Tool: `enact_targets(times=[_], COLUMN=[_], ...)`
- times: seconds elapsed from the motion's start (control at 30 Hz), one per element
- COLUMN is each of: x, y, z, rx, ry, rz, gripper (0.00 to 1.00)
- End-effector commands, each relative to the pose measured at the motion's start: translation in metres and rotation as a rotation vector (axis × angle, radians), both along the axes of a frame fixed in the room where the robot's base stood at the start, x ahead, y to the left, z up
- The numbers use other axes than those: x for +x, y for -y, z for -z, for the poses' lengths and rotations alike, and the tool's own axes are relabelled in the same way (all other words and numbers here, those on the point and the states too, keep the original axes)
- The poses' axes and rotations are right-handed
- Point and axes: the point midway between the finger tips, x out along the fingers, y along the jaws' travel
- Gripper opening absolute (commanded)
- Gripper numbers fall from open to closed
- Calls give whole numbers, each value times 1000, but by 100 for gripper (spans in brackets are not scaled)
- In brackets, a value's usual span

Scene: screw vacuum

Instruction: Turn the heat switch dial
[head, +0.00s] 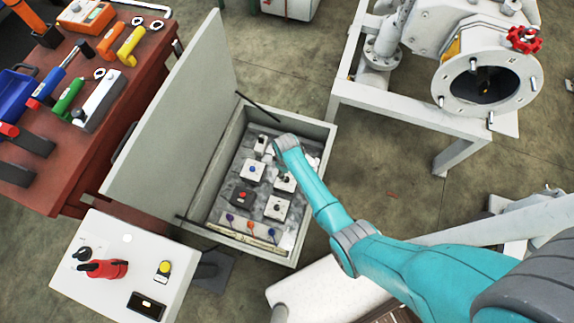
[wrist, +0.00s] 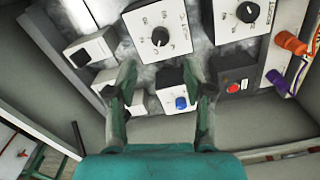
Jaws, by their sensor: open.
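An open grey control cabinet (head: 321,128) holds several switch boxes. In the wrist view a white box with a black dial (wrist: 160,37) and printed marks lies just ahead of the fingertips. A second white box with a black dial (wrist: 246,12) is at the upper right. Their labels are too blurred to tell which is the heat switch. My gripper (wrist: 160,72) is open and empty, its two fingers apart on either side of the space below the nearer dial. In the head view my arm reaches over the cabinet, partly covering a dial box (head: 282,182); the fingertips are hidden.
An orange connector (wrist: 290,43) is at the right. The raised cabinet door (head: 180,100) stands left, beside a red tool bench (head: 130,100).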

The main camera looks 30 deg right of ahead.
Motion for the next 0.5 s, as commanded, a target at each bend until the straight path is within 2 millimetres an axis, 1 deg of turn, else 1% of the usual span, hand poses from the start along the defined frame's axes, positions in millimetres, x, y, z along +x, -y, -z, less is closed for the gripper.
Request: enact_targets(times=[0.03,0.2,0.5], x=[0,0,0], y=[0,0,0], z=[7,30,63], rx=[0,0,-1], ry=[-2,-1,-1], rz=[0,0,1], gripper=[52,52,52])
